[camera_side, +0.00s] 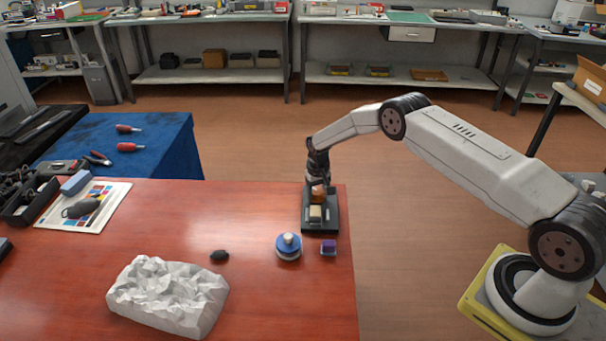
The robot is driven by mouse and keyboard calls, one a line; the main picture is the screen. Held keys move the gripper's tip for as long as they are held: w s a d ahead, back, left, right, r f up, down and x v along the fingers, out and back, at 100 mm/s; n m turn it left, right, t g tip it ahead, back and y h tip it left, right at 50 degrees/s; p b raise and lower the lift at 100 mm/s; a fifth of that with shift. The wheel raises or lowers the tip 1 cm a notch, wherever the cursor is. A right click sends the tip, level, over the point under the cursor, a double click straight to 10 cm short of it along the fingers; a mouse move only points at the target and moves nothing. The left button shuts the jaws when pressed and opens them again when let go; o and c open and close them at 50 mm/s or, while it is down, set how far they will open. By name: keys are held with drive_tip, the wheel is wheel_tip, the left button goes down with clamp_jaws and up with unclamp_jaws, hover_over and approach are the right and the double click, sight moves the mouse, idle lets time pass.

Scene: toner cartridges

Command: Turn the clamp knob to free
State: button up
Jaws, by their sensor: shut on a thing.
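A dark clamp fixture (332,222) stands near the right edge of the red table. A pale block-shaped part (316,213) sits on its front half. An orange knob (317,194) shows at the back half of the fixture, just behind the pale part. My gripper (318,187) points down over the fixture and is shut on the orange knob. The fingers cover much of the knob, so its turned position cannot be told.
A small black object (219,256) and crumpled white paper (168,296) lie to the left. The table's right edge (352,270) is close to the fixture.

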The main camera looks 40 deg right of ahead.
sight(317, 191)
drive_tip(key=o, duration=1.3)
drive_tip(key=shift+r, duration=0.1)
drive_tip(key=shift+r, duration=3.85)
